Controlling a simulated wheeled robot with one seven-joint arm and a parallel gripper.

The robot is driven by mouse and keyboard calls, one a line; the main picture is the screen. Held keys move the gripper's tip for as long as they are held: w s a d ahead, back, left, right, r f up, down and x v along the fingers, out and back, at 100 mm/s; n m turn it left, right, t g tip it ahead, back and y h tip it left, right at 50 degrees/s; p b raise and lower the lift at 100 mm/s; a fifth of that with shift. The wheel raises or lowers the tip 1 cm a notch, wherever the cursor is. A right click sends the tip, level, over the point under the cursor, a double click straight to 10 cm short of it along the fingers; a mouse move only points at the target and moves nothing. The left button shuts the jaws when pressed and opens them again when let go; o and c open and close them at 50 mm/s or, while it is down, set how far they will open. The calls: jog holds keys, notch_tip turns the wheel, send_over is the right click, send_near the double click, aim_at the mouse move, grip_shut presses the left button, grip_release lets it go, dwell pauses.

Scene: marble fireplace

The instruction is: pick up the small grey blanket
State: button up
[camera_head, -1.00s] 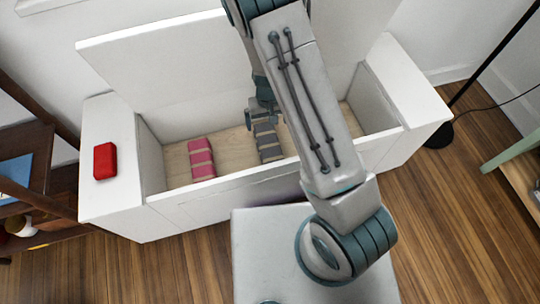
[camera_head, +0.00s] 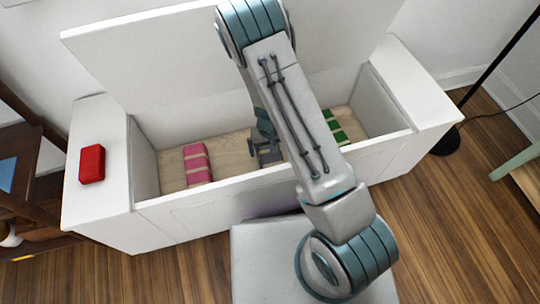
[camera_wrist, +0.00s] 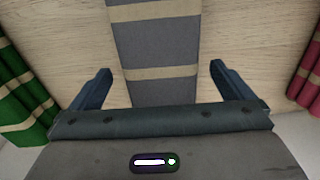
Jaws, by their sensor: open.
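The small grey blanket (camera_wrist: 155,45) is a folded grey bundle with beige bands, lying on the wooden floor of an open white chest (camera_head: 165,219). In the head view the blanket (camera_head: 270,157) is mostly hidden behind my arm and gripper. My gripper (camera_wrist: 162,85) is open and empty, its two fingers apart on either side of the blanket's width in the wrist view. In the head view my gripper (camera_head: 262,138) is inside the chest, over the blanket. I cannot tell how far above it the fingertips are.
A pink banded blanket (camera_head: 197,165) lies left in the chest, and a green banded one (camera_head: 335,127) lies right. A red box (camera_head: 92,164) sits on the chest's left top. The raised lid (camera_head: 160,60) stands behind. A black lamp pole (camera_head: 492,60) stands at right.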

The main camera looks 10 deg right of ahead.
notch_tip(320, 180, down, 3)
jog(key=shift+d+r+b, duration=0.1)
jog(key=shift+b, duration=0.45)
jog(key=shift+c, duration=0.3)
jog(key=c, duration=1)
jog(key=shift+c, duration=0.2)
